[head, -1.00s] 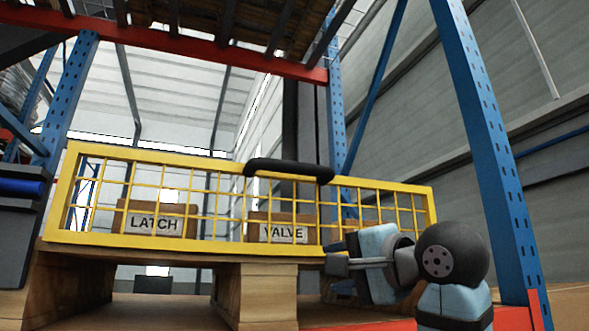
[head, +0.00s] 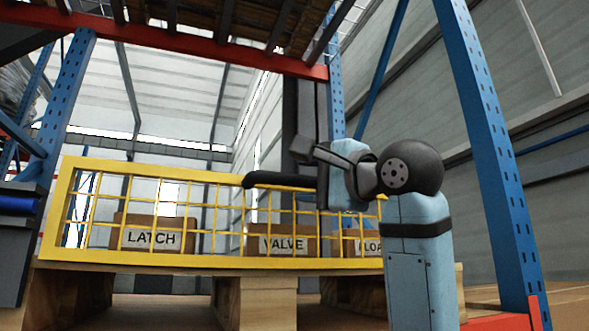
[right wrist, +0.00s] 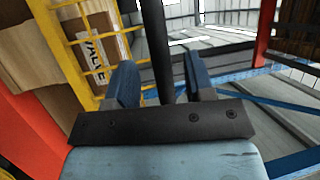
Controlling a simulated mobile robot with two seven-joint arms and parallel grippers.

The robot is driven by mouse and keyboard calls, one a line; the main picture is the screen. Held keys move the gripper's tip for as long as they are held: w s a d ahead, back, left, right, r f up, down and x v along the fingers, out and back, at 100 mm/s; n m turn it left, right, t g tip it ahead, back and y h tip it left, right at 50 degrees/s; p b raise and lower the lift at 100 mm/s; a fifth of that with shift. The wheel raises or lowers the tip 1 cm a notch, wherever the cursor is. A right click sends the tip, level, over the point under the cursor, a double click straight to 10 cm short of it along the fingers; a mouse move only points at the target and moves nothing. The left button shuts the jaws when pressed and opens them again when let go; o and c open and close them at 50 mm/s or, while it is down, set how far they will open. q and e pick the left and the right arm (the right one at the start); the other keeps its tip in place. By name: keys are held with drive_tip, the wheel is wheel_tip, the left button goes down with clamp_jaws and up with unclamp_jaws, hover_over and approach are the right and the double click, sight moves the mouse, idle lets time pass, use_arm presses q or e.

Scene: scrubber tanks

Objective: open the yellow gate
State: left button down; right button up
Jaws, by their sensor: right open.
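The yellow gate (head: 150,262) is a mesh panel standing upright and closed across the front of a rack shelf. Its black bar handle (head: 275,180) runs along the middle of the top rail. My right gripper (head: 303,150) is open at the right end of the handle, and my arm hides the gate's right end. In the right wrist view the handle (right wrist: 158,35) passes between the two open fingers (right wrist: 158,75), with gaps at both sides. The gate mesh (right wrist: 75,55) shows at the left there. My left gripper is not in view.
Behind the mesh stand cardboard boxes labelled LATCH (head: 152,238) and VALVE (head: 283,244), plus a third box (head: 370,246) partly hidden by my arm. A blue rack post (head: 490,150) rises right of my arm. A red beam (head: 220,50) crosses above.

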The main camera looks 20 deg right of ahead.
sight(299, 182)
drive_tip(key=shift+p+x, duration=0.45)
drive_tip(key=shift+x, duration=1.4)
clamp_jaws()
drive_tip(key=shift+f, duration=0.15)
